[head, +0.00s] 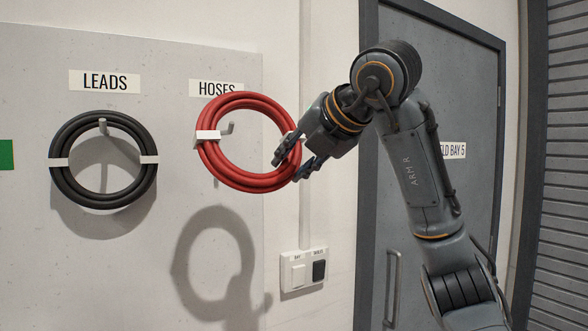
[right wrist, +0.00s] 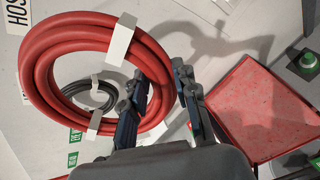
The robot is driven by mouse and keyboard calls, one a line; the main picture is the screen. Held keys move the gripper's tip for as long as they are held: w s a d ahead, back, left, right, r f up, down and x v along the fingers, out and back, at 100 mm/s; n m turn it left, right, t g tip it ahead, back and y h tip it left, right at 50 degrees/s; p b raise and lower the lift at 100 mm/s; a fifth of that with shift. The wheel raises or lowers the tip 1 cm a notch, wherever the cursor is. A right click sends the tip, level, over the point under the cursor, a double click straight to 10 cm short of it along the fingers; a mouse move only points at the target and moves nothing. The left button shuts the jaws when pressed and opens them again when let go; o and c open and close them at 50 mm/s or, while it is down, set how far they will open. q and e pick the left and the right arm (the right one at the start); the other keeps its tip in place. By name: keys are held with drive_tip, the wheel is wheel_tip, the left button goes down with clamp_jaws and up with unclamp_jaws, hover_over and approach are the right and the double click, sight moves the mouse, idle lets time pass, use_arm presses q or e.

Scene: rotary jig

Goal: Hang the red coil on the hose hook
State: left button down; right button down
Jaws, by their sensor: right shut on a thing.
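The red coil (head: 228,180), a ring of hose with white ties, is held up in front of the grey wall panel below the HOSES label (head: 216,88). My right gripper (head: 292,160) is shut on the coil's right side. The grey hose hook (head: 227,128) shows through the upper part of the ring. The coil's shadow falls well below it on the panel, so it looks apart from the wall. In the right wrist view the red coil (right wrist: 48,88) runs between the two fingers (right wrist: 160,76). The hook cannot be made out there. My left gripper is not in view.
A black coil (head: 66,180) hangs on a hook (head: 103,127) under the LEADS label (head: 104,82). A switch box (head: 303,272) is on the wall below right, beside a grey door (head: 470,200). A red-surfaced tray or mat (right wrist: 262,110) lies below in the right wrist view.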

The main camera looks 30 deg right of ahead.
drive_tip(key=shift+w, duration=0.5)
drive_tip(key=shift+w+d+p, duration=0.2)
drive_tip(key=shift+w+p, duration=0.1)
drive_tip(key=shift+w, duration=1.05)
drive_tip(key=w+f+p, duration=0.2)
drive_tip(key=w+p, duration=0.1)
drive_tip(key=w, duration=0.7)
drive_tip(key=shift+d+f, duration=0.25)
drive_tip(key=shift+f, duration=0.15)
drive_tip(key=shift+f, duration=0.2)
